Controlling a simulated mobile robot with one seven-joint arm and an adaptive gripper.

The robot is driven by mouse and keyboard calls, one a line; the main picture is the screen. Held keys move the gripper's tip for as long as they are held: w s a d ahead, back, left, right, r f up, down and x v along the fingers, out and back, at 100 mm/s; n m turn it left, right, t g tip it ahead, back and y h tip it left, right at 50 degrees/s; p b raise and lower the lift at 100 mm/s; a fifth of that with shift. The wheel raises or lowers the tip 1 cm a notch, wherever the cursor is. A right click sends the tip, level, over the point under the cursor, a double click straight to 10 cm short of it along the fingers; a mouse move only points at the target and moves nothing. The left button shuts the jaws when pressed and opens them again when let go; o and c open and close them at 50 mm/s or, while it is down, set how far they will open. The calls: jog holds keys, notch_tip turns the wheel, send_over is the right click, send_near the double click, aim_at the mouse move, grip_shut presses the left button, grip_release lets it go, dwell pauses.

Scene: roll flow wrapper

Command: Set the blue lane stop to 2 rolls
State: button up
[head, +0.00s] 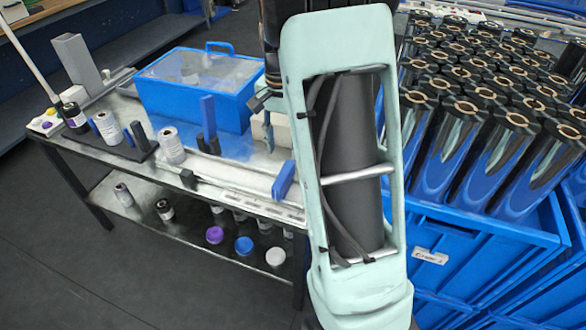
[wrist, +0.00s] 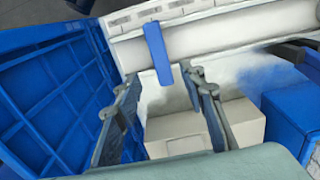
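The blue lane stop (head: 283,180) is an upright blue plate at the right end of the pale lane on the bench. In the wrist view, the blue lane stop (wrist: 158,52) stands across the lane beside a strip of printed labels (wrist: 150,14). My gripper (wrist: 164,80) is open, its two fingers apart. The stop's near end shows between the fingertips in the picture; I cannot tell whether they touch it. In the head view, my gripper is partly hidden behind my arm. The labels are too small to read, so the stop's setting cannot be told.
A cream box (wrist: 205,127) lies below the gripper. A large blue lidded bin (head: 195,95) and several small rolls (head: 171,145) stand on the bench. Blue crates (head: 480,240) with dark rolls are close on the right. The floor at front left is clear.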

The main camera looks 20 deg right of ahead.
aim_at(283, 174)
notch_tip(283, 174, down, 11)
jog(key=shift+s+r+b, duration=0.1)
jog(key=shift+b, duration=0.7)
jog(key=shift+c, duration=0.6)
grip_shut()
jog(key=shift+a, duration=0.1)
